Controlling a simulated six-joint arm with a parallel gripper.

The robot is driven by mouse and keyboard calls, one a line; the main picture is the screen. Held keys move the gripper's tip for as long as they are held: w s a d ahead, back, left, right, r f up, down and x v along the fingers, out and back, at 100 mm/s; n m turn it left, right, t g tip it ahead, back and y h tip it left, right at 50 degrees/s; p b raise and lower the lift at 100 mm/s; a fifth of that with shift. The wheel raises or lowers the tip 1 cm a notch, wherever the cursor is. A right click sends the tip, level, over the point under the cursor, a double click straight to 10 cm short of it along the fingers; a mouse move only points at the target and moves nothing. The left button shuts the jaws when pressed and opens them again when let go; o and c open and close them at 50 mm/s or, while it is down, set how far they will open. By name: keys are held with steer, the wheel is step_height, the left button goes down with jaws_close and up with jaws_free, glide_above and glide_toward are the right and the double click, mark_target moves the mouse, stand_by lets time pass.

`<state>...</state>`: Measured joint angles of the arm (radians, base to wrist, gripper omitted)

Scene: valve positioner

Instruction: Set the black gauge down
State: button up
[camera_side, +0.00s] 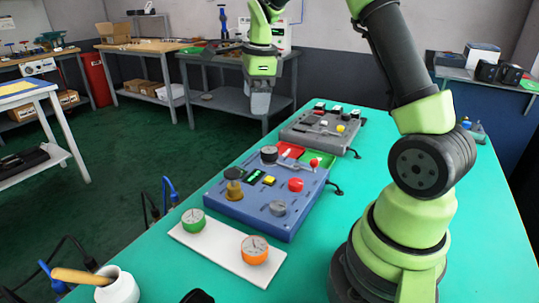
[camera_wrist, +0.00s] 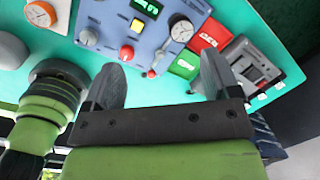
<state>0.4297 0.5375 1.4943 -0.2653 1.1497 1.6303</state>
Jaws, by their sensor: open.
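The black gauge (camera_side: 269,154) sits on the blue panel (camera_side: 245,210), at its far-left corner in the side view, beside the red square (camera_side: 291,150). In the wrist view the black gauge (camera_wrist: 182,30) shows a pale dial with a dark rim, next to the red square (camera_wrist: 214,34). The green square (camera_wrist: 186,66) lies beside the red one. My gripper (camera_side: 260,112) is raised above and beyond the panel in the side view. In the wrist view my gripper (camera_wrist: 162,63) has its fingers wide apart with nothing between them.
A green gauge (camera_side: 193,220) and an orange gauge (camera_side: 255,249) rest on a white plate (camera_side: 220,254) in front of the panel. A red knob (camera_side: 296,185), yellow button (camera_side: 269,180) and brass part (camera_side: 234,190) stand up from the panel. A grey device (camera_side: 318,130) is behind.

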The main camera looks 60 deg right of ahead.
mark_target(268, 149)
steer(key=d+f+m, duration=0.2)
steer(key=d+f+m+g, duration=0.1)
steer(key=d+f+m, duration=0.1)
steer(key=f, duration=0.1)
steer(key=d+f+m, duration=0.2)
steer(key=f, duration=0.1)
steer(key=shift+w+g, duration=0.3)
steer(key=shift+w, duration=0.05)
step_height(268, 149, down, 4)
steer(key=shift+r, duration=0.2)
steer(key=shift+d+f, duration=0.2)
steer(key=shift+f, duration=1.4)
steer(key=shift+d+f, duration=0.2)
steer(key=shift+f, duration=1.35)
steer(key=c, duration=1.1)
steer(key=shift+w+r, duration=0.1)
steer(key=shift+r, duration=0.05)
